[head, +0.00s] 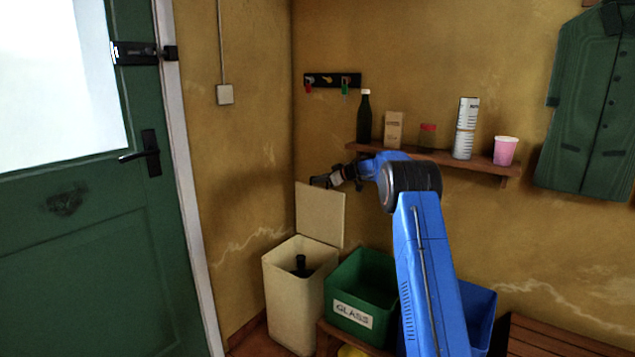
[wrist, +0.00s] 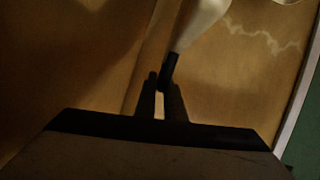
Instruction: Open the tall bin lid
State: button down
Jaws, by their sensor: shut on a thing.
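The tall cream bin (head: 292,300) stands in the corner at the left of a row of bins. Its lid (head: 320,212) is raised and stands nearly upright at the back of the opening. A dark object (head: 300,262) shows inside the bin. My gripper (head: 320,181) is at the lid's top edge and is shut on the lid. In the wrist view, my dark fingers (wrist: 163,98) close around a dark piece at the end of a pale part. The exact contact is too dark to make out.
A green bin (head: 366,275) labelled GLASS stands close to the right, with a blue bin (head: 478,305) beyond it, partly behind my arm. A shelf (head: 480,164) with a bottle, cans and a pink cup is on the wall. A green door (head: 90,240) is at the left.

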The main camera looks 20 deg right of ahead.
dwell(0.3)
jog(key=c, duration=1.8)
grip_release()
jog(key=shift+c, duration=0.2)
jog(key=s+d, duration=0.6)
jog(key=s, duration=0.5)
jog(key=shift+d+r, duration=0.25)
jog(key=shift+d, duration=0.15)
jog(key=shift+s, duration=0.15)
